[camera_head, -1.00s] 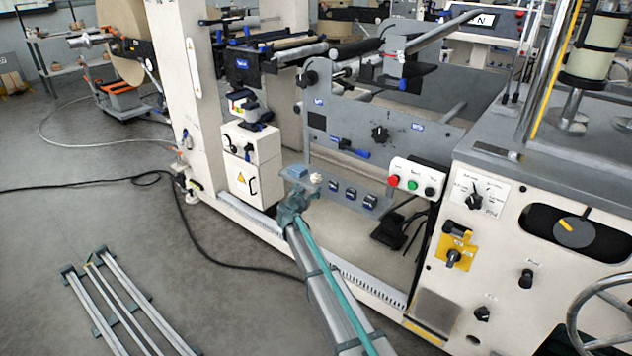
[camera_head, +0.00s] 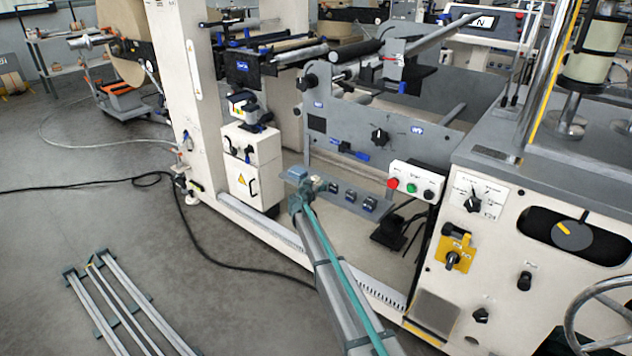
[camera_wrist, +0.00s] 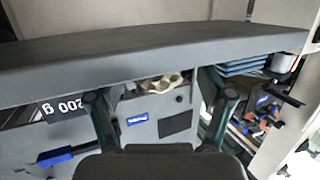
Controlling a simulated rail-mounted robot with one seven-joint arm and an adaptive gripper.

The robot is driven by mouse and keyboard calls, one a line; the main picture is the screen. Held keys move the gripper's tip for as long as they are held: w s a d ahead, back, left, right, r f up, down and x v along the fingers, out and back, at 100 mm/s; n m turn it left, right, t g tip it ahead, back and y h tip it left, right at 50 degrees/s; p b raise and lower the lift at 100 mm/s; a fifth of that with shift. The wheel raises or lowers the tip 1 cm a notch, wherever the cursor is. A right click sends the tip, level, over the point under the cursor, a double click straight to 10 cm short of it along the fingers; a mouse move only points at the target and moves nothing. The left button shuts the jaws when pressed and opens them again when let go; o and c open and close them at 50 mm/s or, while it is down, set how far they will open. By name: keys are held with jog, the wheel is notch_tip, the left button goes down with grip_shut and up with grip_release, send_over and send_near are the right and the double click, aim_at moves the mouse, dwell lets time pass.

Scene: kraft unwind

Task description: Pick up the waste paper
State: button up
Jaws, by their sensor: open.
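The waste paper is a small crumpled cream piece (camera_head: 318,183) at the left end of the grey ledge on the machine. It also shows in the wrist view (camera_wrist: 162,83), between my two fingers and partly hidden by a broad grey bar. My gripper (camera_head: 303,192) is at the ledge's left end, close beside the paper. In the wrist view my gripper (camera_wrist: 162,95) is open, with a finger on each side of the paper and visible gaps. I cannot tell how far in depth the paper is from the fingertips.
A blue stack (camera_head: 297,172) sits left of the paper; it also shows in the wrist view (camera_wrist: 240,63). Several dark knobs (camera_head: 350,195) line the ledge to the right. A button box (camera_head: 416,183) is farther right. Bare floor (camera_head: 80,225) lies left.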

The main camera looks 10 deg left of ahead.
jog(key=c, duration=0.8)
jog(key=shift+c, duration=0.2)
jog(key=shift+r, duration=0.15)
